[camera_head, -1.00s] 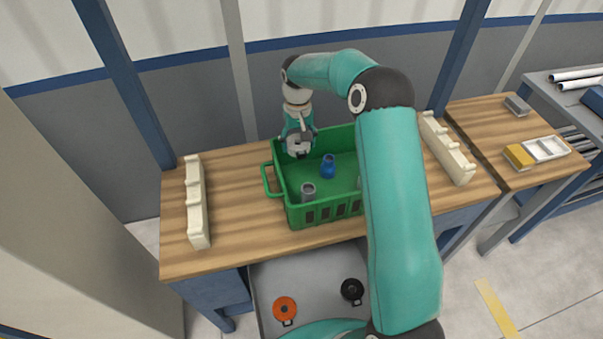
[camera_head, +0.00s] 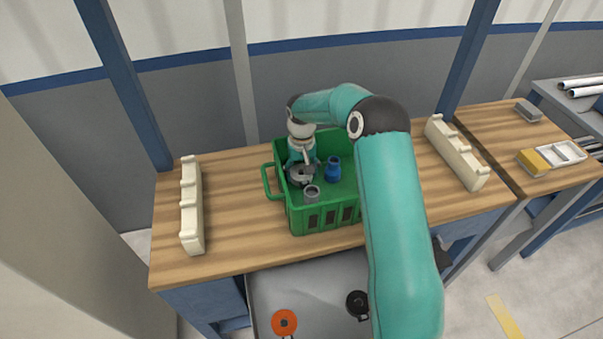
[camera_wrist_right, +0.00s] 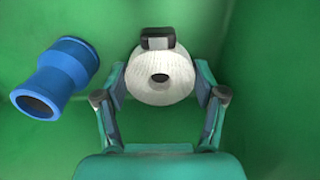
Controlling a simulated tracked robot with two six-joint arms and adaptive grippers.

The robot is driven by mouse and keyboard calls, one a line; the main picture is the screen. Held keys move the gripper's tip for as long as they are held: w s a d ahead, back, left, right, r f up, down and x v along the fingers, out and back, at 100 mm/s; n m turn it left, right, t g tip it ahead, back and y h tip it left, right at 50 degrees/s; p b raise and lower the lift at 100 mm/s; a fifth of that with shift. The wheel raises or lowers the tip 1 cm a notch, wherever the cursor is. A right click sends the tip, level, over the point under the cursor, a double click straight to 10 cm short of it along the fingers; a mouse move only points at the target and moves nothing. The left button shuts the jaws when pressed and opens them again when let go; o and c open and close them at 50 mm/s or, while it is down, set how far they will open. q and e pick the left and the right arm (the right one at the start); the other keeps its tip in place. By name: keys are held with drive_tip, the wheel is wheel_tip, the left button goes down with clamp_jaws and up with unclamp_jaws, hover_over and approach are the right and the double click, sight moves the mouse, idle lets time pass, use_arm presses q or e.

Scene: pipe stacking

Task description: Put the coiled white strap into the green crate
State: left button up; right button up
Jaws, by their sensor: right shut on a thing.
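The coiled white strap (camera_wrist_right: 160,86) shows in the right wrist view as a white roll with a dark centre and a black buckle on top. My right gripper (camera_wrist_right: 160,98) is shut on it, with one finger on each side. In the head view my right gripper (camera_head: 302,176) is down inside the green crate (camera_head: 297,220), at its left part; the strap is mostly hidden there. The crate stands on the wooden table. My left gripper is not in view.
A blue pipe fitting (camera_head: 333,169) lies in the crate beside my gripper and shows in the right wrist view (camera_wrist_right: 56,78). A grey fitting (camera_head: 312,193) is near the crate's front wall. Cream racks stand left (camera_head: 192,208) and right (camera_head: 456,153).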

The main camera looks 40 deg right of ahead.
sight(302, 173)
drive_tip(key=shift+f, duration=0.2)
drive_tip(key=o, duration=0.9)
drive_tip(key=shift+r, duration=0.1)
wheel_tip(302, 173, up, 12)
drive_tip(key=p, duration=0.7)
drive_tip(key=shift+r, duration=0.15)
